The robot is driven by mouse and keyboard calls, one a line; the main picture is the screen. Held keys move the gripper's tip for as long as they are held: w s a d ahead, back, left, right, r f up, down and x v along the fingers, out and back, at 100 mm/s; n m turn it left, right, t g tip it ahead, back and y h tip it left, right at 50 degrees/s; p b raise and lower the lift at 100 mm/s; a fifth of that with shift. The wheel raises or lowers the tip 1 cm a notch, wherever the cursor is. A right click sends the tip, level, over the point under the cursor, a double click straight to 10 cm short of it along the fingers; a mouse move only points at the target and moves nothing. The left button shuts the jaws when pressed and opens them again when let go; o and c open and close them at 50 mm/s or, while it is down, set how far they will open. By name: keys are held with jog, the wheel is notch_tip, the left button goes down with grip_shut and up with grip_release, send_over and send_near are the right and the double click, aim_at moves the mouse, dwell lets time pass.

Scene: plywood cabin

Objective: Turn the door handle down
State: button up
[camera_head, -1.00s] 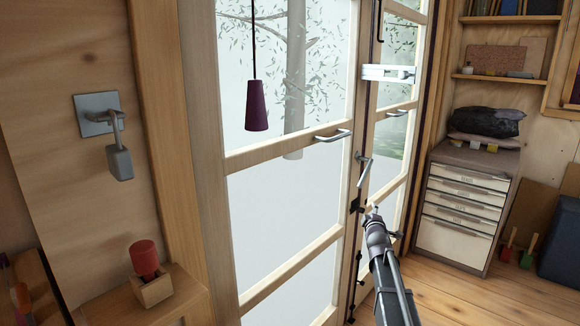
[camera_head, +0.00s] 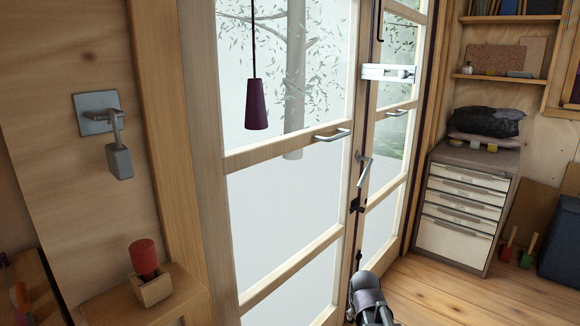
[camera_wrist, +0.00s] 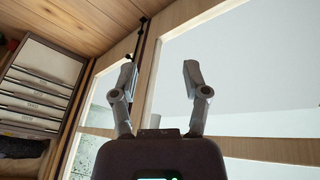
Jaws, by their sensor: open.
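The door handle (camera_head: 365,171) is a metal lever where the two glazed door leaves meet. Its lever hangs slanted steeply downward. My arm shows only at the bottom of the head view, well below the handle, and touches nothing on it there. In the wrist view my gripper (camera_wrist: 162,80) is open, with two grey fingers spread apart and nothing between them. Behind them are the door's wooden frame and pale glass. The lever cannot be made out in the wrist view.
Two bar pulls (camera_head: 332,135) sit higher on the doors. A purple lamp (camera_head: 257,104) hangs at the left door. A drawer cabinet (camera_head: 463,205) stands at the right. The wooden floor (camera_head: 450,290) before it is clear.

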jog(key=s+a+m+g+y, duration=0.1)
jog(key=s+a+m+g, duration=0.2)
jog(key=s, duration=0.9)
notch_tip(320, 180, up, 30)
jog(key=g+p, duration=0.1)
jog(key=p, duration=3)
jog(key=shift+w+a+r+n+p, duration=0.15)
jog(key=shift+a+n+p, duration=0.05)
jog(key=shift+n+p, duration=0.2)
